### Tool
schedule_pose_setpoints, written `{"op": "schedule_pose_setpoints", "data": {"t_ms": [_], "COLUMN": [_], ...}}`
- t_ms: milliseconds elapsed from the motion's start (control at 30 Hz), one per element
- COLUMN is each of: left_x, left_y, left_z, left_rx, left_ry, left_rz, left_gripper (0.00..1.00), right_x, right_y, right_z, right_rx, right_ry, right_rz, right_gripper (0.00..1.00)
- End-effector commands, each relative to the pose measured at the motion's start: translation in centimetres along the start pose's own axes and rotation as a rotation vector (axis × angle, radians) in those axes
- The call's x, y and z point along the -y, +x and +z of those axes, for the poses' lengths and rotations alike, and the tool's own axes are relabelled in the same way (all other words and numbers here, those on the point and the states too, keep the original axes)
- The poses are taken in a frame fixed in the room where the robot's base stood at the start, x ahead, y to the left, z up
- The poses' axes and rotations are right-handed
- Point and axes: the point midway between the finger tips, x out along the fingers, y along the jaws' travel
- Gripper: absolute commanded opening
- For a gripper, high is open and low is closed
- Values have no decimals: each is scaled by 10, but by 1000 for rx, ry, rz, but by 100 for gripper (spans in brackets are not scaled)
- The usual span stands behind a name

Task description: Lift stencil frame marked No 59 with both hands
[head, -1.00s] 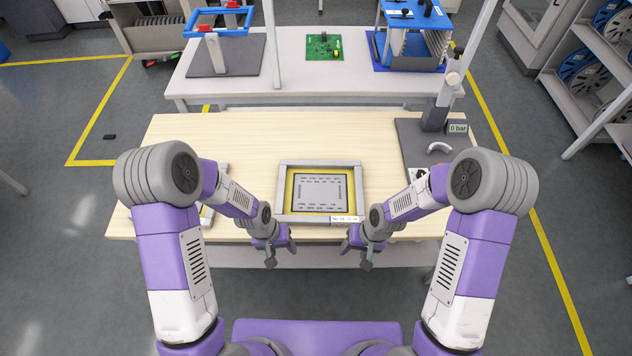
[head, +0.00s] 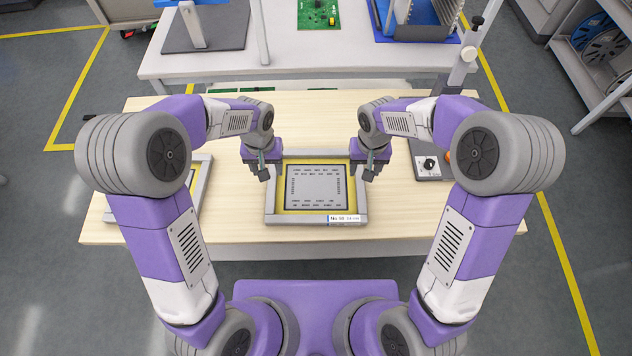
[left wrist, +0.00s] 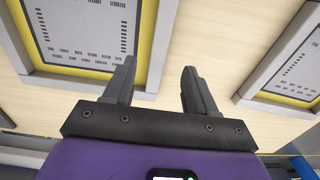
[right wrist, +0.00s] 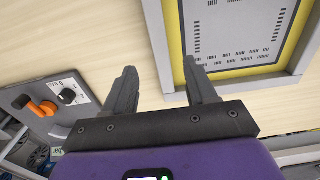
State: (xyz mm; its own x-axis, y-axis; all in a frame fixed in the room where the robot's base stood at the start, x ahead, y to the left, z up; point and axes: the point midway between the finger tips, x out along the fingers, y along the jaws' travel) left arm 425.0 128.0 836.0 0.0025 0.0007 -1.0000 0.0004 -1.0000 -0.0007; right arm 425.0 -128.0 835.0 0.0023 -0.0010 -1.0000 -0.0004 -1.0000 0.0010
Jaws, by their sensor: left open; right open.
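A stencil frame (head: 272,205) lies flat on the wooden bench: grey rails, yellow border, slotted grey sheet. Its front label (head: 343,219) starts with "No"; the number is too small to read surely. My left gripper (head: 265,172) is open and empty at its left rail; in the left wrist view (left wrist: 160,68) that rail (left wrist: 160,40) shows between the fingers. My right gripper (head: 369,174) is open and empty at its right rail; in the right wrist view (right wrist: 160,66) that rail (right wrist: 160,40) shows between the fingers. I cannot tell whether the fingertips reach down beside the rails.
A second frame (head: 200,190) lies on the bench to the left, partly hidden by my arm. A dark plate with a knob (head: 428,165) is at the right. A white table (head: 350,60) with fixtures and a green board (head: 317,14) stands behind the bench.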

Motion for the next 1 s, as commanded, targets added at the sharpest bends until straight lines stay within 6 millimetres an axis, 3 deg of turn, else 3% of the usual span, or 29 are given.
{"op": "schedule_pose_setpoints", "data": {"t_ms": [167, 600, 1000], "left_x": [0, 0, 0], "left_y": [11, 70, 76], "left_z": [1, 0, 0], "left_rx": [4, 1, -1], "left_ry": [0, 0, 0], "left_rz": [-1, 0, 1], "left_gripper": [56, 56, 56], "right_x": [0, 0, 0], "right_y": [11, 70, 76], "right_z": [1, 1, 0], "right_rx": [4, 3, 1], "right_ry": [0, 1, 0], "right_rz": [1, 0, -1], "right_gripper": [56, 56, 56]}}
